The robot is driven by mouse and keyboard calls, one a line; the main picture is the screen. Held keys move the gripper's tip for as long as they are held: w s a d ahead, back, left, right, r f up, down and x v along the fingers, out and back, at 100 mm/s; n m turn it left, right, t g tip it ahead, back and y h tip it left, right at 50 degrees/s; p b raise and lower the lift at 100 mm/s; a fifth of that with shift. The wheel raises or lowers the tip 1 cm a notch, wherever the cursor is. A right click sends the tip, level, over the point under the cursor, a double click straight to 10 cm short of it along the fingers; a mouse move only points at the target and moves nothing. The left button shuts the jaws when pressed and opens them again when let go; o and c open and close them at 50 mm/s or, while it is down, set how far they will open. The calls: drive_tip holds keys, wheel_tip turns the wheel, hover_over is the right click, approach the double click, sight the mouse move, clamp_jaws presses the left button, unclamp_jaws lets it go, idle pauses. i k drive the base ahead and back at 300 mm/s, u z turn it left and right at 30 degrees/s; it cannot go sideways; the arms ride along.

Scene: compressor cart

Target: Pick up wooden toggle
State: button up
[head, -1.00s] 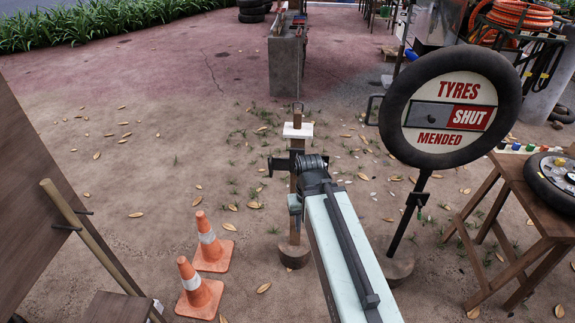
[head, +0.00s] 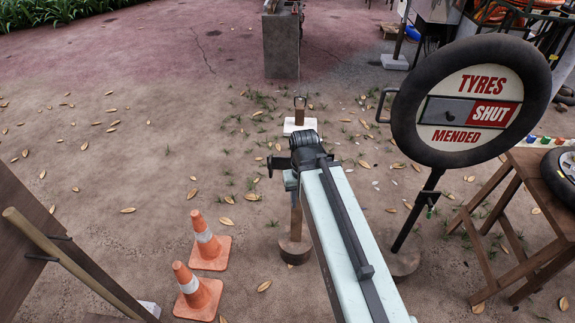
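A small brown upright piece with a dark ring at its top, which looks like the wooden toggle (head: 300,108), stands on a white block (head: 291,127) beyond the end of my arm. The block tops a wooden post, mostly hidden by my arm; its round base (head: 295,250) shows on the ground. My gripper (head: 279,164) is at the far end of my pale arm, lower in the picture than the toggle, with a gap visible between them. My arm hides most of the fingers, so their opening does not show.
A round tyre sign (head: 470,107) on a stand is close to the right of my arm. Two orange cones (head: 208,244) stand to the left. A wooden table (head: 518,225) is at the right, a brown board (head: 45,240) at the left. Leaf-strewn ground between is open.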

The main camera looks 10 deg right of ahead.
sight(299, 110)
drive_tip(key=u, duration=0.75)
drive_tip(key=i, duration=0.95)
drive_tip(key=u, duration=1)
